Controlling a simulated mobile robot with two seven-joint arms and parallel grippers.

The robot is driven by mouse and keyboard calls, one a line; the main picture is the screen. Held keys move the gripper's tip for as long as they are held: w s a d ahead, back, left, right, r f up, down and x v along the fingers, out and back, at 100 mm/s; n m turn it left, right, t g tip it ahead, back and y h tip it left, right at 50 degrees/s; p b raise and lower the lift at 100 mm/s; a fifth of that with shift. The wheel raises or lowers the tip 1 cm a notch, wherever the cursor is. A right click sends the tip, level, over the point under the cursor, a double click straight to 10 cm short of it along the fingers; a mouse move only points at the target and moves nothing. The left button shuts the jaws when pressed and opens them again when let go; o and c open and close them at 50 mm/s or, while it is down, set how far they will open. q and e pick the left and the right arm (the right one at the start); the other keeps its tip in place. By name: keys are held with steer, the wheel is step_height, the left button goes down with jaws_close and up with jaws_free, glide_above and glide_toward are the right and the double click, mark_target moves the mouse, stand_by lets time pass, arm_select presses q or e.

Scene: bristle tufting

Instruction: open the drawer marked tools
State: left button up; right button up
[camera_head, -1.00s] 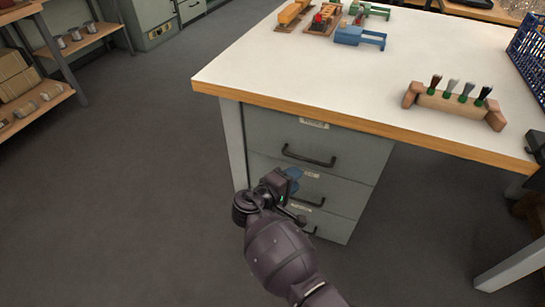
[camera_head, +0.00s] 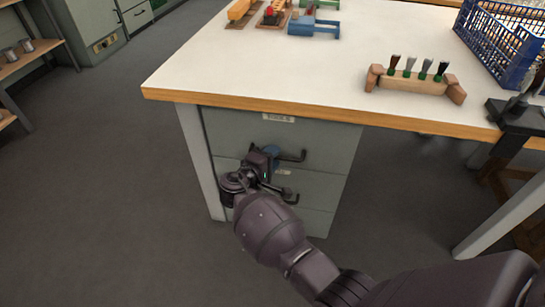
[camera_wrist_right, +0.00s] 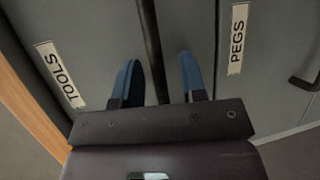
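The tools drawer (camera_head: 328,140) is the top drawer of the grey cabinet and looks shut. Its label (camera_wrist_right: 60,74) reads TOOLS in the right wrist view; in the head view this label (camera_head: 278,118) is too small to read. Its dark bar handle (camera_wrist_right: 151,45) runs between the two blue fingers of my right gripper (camera_wrist_right: 158,75). The fingers are open, with a gap on each side of the bar. In the head view my right gripper (camera_head: 271,157) is at the left part of the handle (camera_head: 293,157) and hides some of it. My left gripper is not in view.
The drawer below is labelled PEGS (camera_wrist_right: 237,47) and has its own handle (camera_wrist_right: 304,82). The white tabletop (camera_head: 270,65) with a wooden edge overhangs the cabinet. A brush rack (camera_head: 415,83) and a blue crate (camera_head: 490,45) stand on it. The floor to the left is clear.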

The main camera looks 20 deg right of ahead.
steer(key=shift+w+d, duration=0.25)
jaws_close()
steer(key=shift+s, duration=0.1)
stand_by(0.3)
